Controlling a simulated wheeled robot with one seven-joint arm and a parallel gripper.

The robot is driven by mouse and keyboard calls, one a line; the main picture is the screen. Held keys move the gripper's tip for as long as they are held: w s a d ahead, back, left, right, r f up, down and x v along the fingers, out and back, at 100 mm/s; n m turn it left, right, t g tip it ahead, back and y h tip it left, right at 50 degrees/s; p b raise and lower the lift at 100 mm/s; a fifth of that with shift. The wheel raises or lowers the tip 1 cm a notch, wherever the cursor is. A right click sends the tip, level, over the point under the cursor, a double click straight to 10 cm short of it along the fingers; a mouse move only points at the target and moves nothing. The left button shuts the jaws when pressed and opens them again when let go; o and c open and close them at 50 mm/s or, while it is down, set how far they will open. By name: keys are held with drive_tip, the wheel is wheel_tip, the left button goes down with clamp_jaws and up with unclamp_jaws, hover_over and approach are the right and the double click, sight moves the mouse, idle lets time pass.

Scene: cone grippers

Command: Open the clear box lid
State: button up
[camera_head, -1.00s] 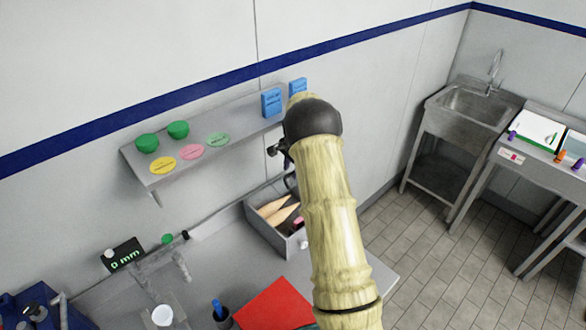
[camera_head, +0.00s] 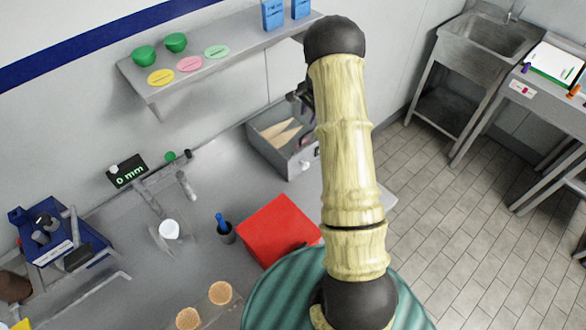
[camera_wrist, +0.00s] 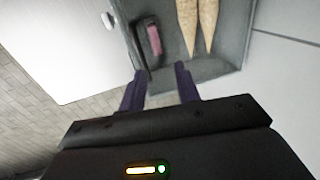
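A grey open-topped box (camera_head: 272,152) stands on the grey worktop by the wall. It holds two tan cones (camera_head: 285,132), which also show in the wrist view (camera_wrist: 197,25) beside a small pink-and-dark item (camera_wrist: 153,40). No clear lid can be made out on this box (camera_wrist: 218,66). My gripper (camera_wrist: 161,72) has two dark purple fingers spread apart with nothing between them. Its fingertips appear at the box's near edge in the wrist view; whether they touch it cannot be told. In the head view my arm mostly hides the gripper.
A red square (camera_head: 278,231), a dark pen cup (camera_head: 226,234) and a white cup (camera_head: 169,229) are left of my arm. Two tan round tops (camera_head: 220,293) show at the bottom edge. A wall shelf (camera_head: 225,70) overhangs behind. A sink (camera_head: 490,38) is at right.

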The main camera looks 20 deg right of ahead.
sight(311, 131)
drive_tip(key=f, duration=0.1)
drive_tip(key=s+f, duration=0.1)
drive_tip(key=f, duration=0.1)
drive_tip(key=f+b, duration=0.1)
drive_tip(key=f, duration=0.1)
drive_tip(key=shift+s+d, duration=0.35)
drive_tip(key=shift+s, duration=0.05)
drive_tip(key=shift+r, duration=0.2)
drive_tip(key=s+d+r+b, duration=0.1)
drive_tip(key=s+r+b, duration=0.15)
drive_tip(key=r, duration=0.55)
drive_tip(key=s+r+b, duration=0.1)
drive_tip(key=r+b, duration=0.2)
drive_tip(key=r, duration=0.6)
drive_tip(key=s+a+f+n+p, duration=0.1)
drive_tip(key=s+a+f+n, duration=0.1)
drive_tip(key=s+a+n, duration=1)
drive_tip(key=s+a, duration=0.5)
drive_tip(key=s, duration=0.2)
drive_tip(key=shift+s+f+h, duration=0.25)
drive_tip(key=shift+h, duration=0.15)
drive_tip(key=shift+s+a, duration=0.1)
